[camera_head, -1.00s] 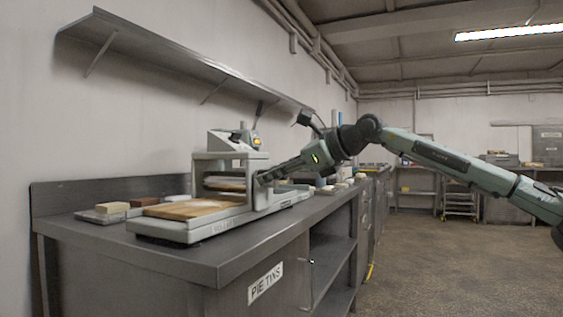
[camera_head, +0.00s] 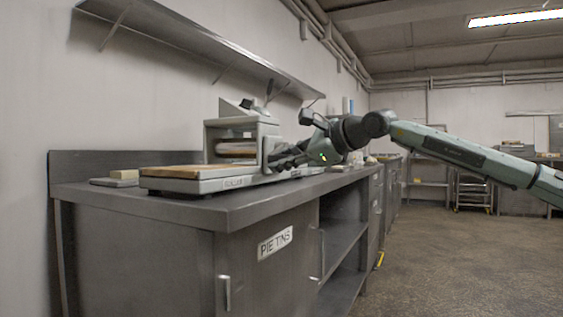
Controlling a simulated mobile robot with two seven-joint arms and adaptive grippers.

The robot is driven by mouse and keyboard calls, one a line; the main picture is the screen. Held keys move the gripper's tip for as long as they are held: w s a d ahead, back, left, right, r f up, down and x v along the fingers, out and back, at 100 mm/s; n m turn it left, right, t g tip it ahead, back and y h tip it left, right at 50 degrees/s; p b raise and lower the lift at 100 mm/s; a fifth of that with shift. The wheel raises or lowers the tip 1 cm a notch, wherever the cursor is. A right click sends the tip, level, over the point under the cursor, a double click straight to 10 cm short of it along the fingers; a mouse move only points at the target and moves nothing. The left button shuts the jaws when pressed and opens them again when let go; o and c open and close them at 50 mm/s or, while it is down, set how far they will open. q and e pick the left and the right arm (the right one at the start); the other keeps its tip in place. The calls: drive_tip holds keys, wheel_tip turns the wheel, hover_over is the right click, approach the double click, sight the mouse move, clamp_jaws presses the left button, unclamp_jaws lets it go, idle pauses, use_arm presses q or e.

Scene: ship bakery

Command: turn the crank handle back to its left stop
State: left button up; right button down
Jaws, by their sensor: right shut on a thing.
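A pale grey roller machine (camera_head: 272,132) stands on the steel counter, with its long flat bed (camera_head: 190,180) toward the left and a wooden board (camera_head: 180,171) on the bed. The crank handle is on the machine's near right side, mostly hidden by my right gripper. My right gripper (camera_head: 279,160) reaches in from the right, at the machine's side plate, and is shut on the crank handle. Its fingertips are dark and small, so the exact hold is hard to see. My left gripper is not in view.
The steel counter (camera_head: 160,203) carries a tray with a pale block (camera_head: 124,175) at the left. A wall shelf (camera_head: 190,43) runs above. The counter front is labelled PIE TINS (camera_head: 275,244). The floor (camera_head: 450,260) at right is open.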

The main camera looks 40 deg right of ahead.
drive_tip(key=shift+w+d+f+b, duration=0.1)
drive_tip(key=shift+d+f+b, duration=0.05)
drive_tip(key=shift+f, duration=0.35)
drive_tip(key=shift+d+f+b, duration=0.1)
drive_tip(key=shift+f+b, duration=0.05)
drive_tip(key=shift+f, duration=0.3)
drive_tip(key=c, duration=1.4)
unclamp_jaws()
drive_tip(key=shift+o, duration=0.2)
drive_tip(key=shift+r, duration=0.1)
drive_tip(key=shift+r, duration=0.1)
drive_tip(key=shift+s+r, duration=0.1)
drive_tip(key=shift+s, duration=0.15)
drive_tip(key=shift+s+d+r, duration=0.15)
drive_tip(key=shift+s+r, duration=0.1)
drive_tip(key=shift+s, duration=0.35)
drive_tip(key=v, duration=1)
drive_tip(key=shift+f, duration=0.1)
